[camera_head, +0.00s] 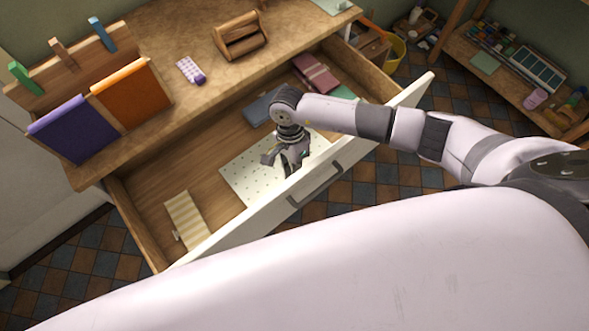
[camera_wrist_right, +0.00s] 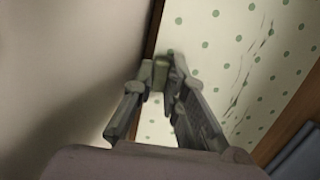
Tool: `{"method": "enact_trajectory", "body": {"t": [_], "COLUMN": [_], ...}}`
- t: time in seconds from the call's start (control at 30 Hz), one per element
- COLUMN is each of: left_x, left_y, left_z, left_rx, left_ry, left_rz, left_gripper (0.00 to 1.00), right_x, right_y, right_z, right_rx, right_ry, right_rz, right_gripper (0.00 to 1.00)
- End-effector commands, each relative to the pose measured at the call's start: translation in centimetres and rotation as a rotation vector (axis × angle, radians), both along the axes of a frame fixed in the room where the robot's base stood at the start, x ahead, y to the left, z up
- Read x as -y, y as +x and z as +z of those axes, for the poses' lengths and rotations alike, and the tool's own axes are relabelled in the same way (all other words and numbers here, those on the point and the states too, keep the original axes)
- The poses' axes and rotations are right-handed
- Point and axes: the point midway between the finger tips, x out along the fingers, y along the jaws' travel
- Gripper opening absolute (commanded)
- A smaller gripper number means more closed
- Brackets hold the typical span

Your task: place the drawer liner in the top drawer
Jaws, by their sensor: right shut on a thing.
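The drawer liner (camera_head: 246,177) is a cream sheet with green dots. It lies inside the pulled-out top drawer (camera_head: 250,217), near the white front panel, and looks mostly flat. My right gripper (camera_head: 287,164) is over the liner's front part, down inside the drawer. In the right wrist view the gripper (camera_wrist_right: 160,75) is closed at the front edge of the dotted liner (camera_wrist_right: 225,55); the exact contact is hidden by the fingers. Small creases show in the sheet. My left gripper is not in view.
The drawer also holds a striped cream item (camera_head: 185,218) at left, a blue-grey item (camera_head: 262,106) and a maroon one (camera_head: 316,73). Orange and purple cloths (camera_head: 130,92) hang at left.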

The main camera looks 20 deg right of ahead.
Motion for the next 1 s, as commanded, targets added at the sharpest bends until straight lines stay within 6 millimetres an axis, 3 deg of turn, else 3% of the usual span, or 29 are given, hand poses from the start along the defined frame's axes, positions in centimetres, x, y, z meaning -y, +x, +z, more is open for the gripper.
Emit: {"method": "enact_trajectory", "body": {"t": [0.27,0.3,0.57,1.0], "left_x": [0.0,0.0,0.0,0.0], "left_y": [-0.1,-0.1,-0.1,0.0], "left_z": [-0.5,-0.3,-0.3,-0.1], "left_rx": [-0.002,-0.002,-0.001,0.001], "left_ry": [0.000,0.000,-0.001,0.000], "left_rz": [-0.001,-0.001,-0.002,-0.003], "left_gripper": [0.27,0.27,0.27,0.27], "right_x": [0.0,0.0,0.0,0.0], "right_y": [0.0,0.0,0.0,0.3], "right_z": [-0.4,-0.2,-0.1,0.8], "right_rx": [0.000,0.000,0.000,0.003], "right_ry": [0.000,0.000,0.000,0.001], "right_rz": [0.000,0.000,0.000,0.000], "right_gripper": [0.00,0.15,0.33,0.33]}}
